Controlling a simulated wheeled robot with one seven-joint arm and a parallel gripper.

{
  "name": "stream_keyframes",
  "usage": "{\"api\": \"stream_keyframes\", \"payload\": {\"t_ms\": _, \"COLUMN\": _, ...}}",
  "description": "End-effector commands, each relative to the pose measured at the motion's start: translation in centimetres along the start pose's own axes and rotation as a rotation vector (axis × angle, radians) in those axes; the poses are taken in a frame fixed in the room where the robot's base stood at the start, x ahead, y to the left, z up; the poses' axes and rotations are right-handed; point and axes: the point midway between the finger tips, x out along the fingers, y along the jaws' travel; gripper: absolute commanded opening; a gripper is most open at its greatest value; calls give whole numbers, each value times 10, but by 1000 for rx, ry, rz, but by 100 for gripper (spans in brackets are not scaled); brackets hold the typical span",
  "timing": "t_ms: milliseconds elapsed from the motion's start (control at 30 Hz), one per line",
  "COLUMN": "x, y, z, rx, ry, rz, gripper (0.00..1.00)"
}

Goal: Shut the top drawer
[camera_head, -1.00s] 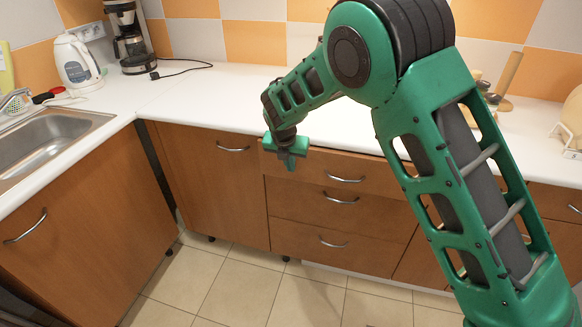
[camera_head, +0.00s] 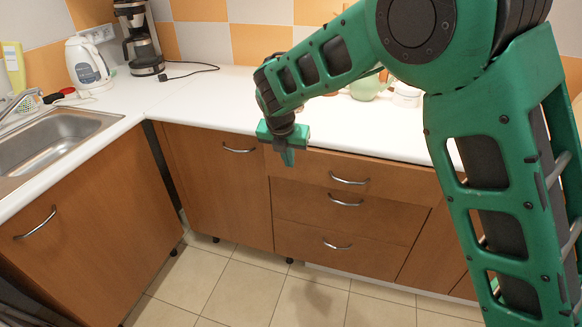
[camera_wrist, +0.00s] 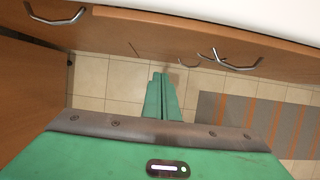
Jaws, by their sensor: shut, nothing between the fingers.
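The top drawer (camera_head: 320,172) is the upper brown front in the stack of drawers under the white counter, with a curved metal handle (camera_head: 350,181). Its front seems to stand slightly proud of the drawers below; how far is hard to tell. My gripper (camera_head: 288,158) is in front of the drawer's left end, near its upper edge, with fingers pointing down. In the wrist view the closed, empty fingers (camera_wrist: 162,78) are just out from the brown front, and the drawer handle (camera_wrist: 240,66) is to their right. I cannot tell whether they touch the front.
The second drawer (camera_head: 310,205) and the bottom drawer (camera_head: 300,245) look closed. A cabinet door (camera_head: 220,180) is to the left, and the sink cabinet (camera_head: 90,240) is at the corner. The tiled floor (camera_head: 240,290) in front is clear. A kettle (camera_head: 86,62) stands on the counter.

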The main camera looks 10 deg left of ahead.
Motion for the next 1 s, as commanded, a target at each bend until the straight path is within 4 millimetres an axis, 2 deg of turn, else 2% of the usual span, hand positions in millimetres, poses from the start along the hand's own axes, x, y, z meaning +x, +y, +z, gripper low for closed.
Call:
{"api": "stream_keyframes", "payload": {"t_ms": 67, "x": -6, "y": 0, "z": 0, "rx": 0, "ry": -1, "rz": 1, "gripper": 0}}
{"api": "stream_keyframes", "payload": {"t_ms": 167, "x": -3, "y": 0, "z": -4, "rx": 6, "ry": -7, "rz": -13, "gripper": 0}}
{"api": "stream_keyframes", "payload": {"t_ms": 267, "x": 18, "y": 1, "z": -17, "rx": 30, "ry": -38, "rz": -54, "gripper": 0}}
{"api": "stream_keyframes", "payload": {"t_ms": 400, "x": 64, "y": -3, "z": -44, "rx": 90, "ry": -154, "rz": -148, "gripper": 0}}
{"api": "stream_keyframes", "payload": {"t_ms": 500, "x": 91, "y": -10, "z": -60, "rx": 127, "ry": -282, "rz": -208, "gripper": 0}}
{"api": "stream_keyframes", "payload": {"t_ms": 633, "x": 112, "y": -18, "z": -75, "rx": 146, "ry": -475, "rz": -246, "gripper": 0}}
{"api": "stream_keyframes", "payload": {"t_ms": 767, "x": 116, "y": -21, "z": -85, "rx": 135, "ry": -690, "rz": -236, "gripper": 0}}
{"api": "stream_keyframes", "payload": {"t_ms": 1000, "x": 92, "y": -3, "z": -101, "rx": 54, "ry": -1045, "rz": -104, "gripper": 0}}
